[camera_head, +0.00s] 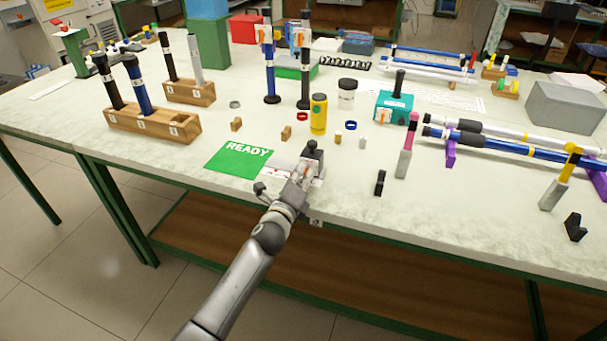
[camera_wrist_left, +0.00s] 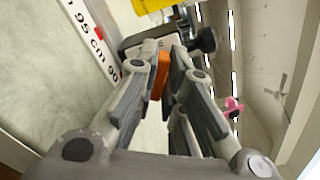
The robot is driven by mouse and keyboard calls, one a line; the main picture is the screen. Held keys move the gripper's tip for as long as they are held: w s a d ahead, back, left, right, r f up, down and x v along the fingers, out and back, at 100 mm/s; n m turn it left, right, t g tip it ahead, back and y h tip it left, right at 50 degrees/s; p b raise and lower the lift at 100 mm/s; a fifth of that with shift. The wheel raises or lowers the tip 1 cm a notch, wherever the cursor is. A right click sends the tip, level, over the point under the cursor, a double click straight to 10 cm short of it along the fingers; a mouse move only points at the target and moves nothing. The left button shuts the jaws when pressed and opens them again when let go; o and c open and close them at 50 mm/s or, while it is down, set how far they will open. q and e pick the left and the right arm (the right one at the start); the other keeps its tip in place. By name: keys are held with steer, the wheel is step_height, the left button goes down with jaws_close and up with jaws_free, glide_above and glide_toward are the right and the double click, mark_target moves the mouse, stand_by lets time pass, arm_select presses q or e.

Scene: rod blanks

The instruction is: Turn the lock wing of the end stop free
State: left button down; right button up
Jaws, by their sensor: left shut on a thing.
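The end stop (camera_head: 316,157) is a grey block with a black knob, at the front edge of the table in the head view. In the left wrist view its grey body (camera_wrist_left: 142,46) and black knob (camera_wrist_left: 204,40) lie just beyond my fingers. Its orange lock wing (camera_wrist_left: 160,76) stands between the two fingers. My left gripper (camera_head: 299,181) is at the end stop, and in the left wrist view its fingers (camera_wrist_left: 160,86) are shut on the wing. My right gripper is not in view.
A green READY card (camera_head: 238,160) lies left of the end stop. A yellow cylinder (camera_head: 318,115) stands behind it. A black clip (camera_head: 380,183) and a pink-and-grey tool (camera_head: 407,150) stand to the right. A scale strip (camera_wrist_left: 103,45) runs beside the gripper.

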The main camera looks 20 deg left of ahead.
arm_select(q)
steer(key=n, duration=0.6)
steer(key=shift+f, duration=0.15)
stand_by(0.4)
steer(key=c, duration=1.5)
jaws_free()
steer(key=shift+c, duration=0.2)
steer(key=shift+s, duration=0.5)
steer(key=s, duration=1.1)
steer(key=shift+a, duration=0.25)
